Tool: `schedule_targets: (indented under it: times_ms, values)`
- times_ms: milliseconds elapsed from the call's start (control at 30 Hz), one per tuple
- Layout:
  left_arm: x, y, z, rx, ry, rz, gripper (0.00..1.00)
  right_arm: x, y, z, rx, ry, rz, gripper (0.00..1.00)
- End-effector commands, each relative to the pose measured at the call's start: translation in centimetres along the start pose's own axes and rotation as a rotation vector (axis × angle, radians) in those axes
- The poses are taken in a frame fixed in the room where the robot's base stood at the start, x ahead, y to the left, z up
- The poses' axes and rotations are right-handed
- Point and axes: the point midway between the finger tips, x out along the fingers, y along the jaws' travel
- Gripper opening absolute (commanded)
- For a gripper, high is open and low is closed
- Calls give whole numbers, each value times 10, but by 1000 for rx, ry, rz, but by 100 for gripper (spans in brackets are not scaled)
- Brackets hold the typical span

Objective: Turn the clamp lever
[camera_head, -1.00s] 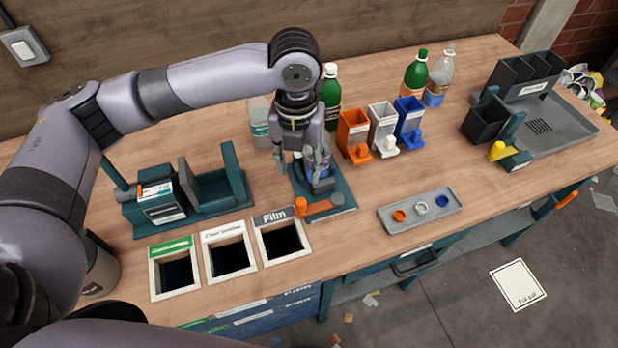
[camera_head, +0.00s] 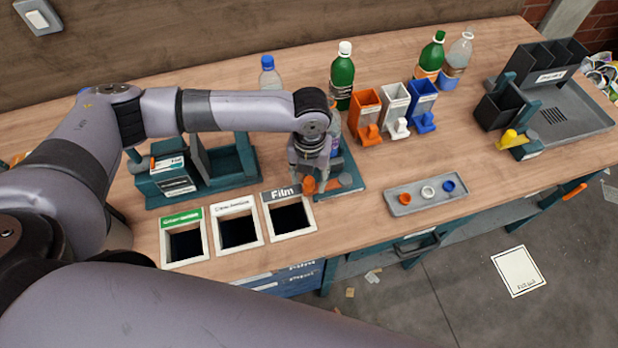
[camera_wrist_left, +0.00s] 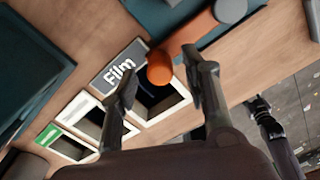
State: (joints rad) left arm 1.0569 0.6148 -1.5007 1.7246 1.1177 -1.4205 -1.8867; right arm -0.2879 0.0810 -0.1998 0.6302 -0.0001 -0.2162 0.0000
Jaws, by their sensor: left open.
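The clamp lever (camera_head: 331,186) is an orange bar with a round orange knob (camera_head: 309,185) at its left end. It lies on the teal clamp base (camera_head: 356,187), behind the Film bin. A bottle (camera_head: 335,124) stands at the clamp, mostly hidden by my left arm. My left gripper (camera_head: 312,183) points down at the knob end of the lever. In the left wrist view my left gripper (camera_wrist_left: 160,74) is open, with the knob (camera_wrist_left: 160,69) showing between its fingers; I cannot tell whether they touch it. The lever (camera_wrist_left: 195,34) runs up to the right there.
Film (camera_head: 293,234) and two other bin openings sit left of the clamp. Orange, white and blue holders (camera_head: 395,117) stand behind it to the right. A grey tray (camera_head: 412,206) with small rings lies to the right. Teal equipment (camera_head: 160,181) stands at left.

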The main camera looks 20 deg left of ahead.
Motion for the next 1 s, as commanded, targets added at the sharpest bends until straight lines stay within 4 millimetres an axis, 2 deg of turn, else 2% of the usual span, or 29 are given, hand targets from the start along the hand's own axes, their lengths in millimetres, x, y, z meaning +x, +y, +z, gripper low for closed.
schedule_targets:
  times_ms: [200, 400, 533, 1000]
  values:
    - [20, 0, 0, -1, 0, 1, 43, -3, -2, 9, 0, -15, -2, 40]
    - [23, 0, 0, 0, -1, 0, 43, -4, -4, 21, 1, -33, -5, 40]
    - [23, 0, 0, 0, -1, 0, 42, -4, -5, 21, 1, -34, -5, 40]
    - [23, 0, 0, 0, -1, 0, 11, -3, -4, 16, 1, -26, -4, 40]
